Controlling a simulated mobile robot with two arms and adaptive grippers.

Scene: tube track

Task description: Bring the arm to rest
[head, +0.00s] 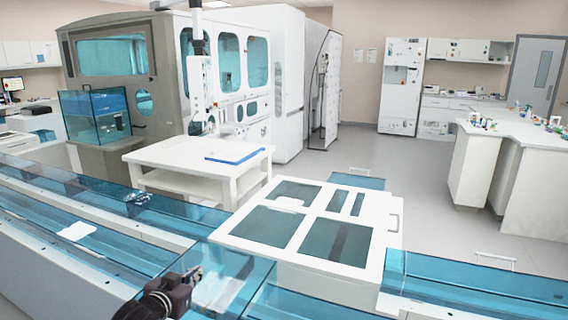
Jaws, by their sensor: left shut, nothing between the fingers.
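My left gripper (192,274) shows at the bottom of the head view, left of centre. It is dark, with its fingers shut and nothing held between them. It is beside a clear, blue-tinted cover of the tube track (120,262), and I cannot tell whether it touches it. My right gripper is not in view.
A white framed lid (228,241) with dark windows lies over the track at centre. A white table (190,156) with a blue flat item (235,156) stands behind. A large lab machine (110,150) fills the back left. Grey floor (420,190) is open at right.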

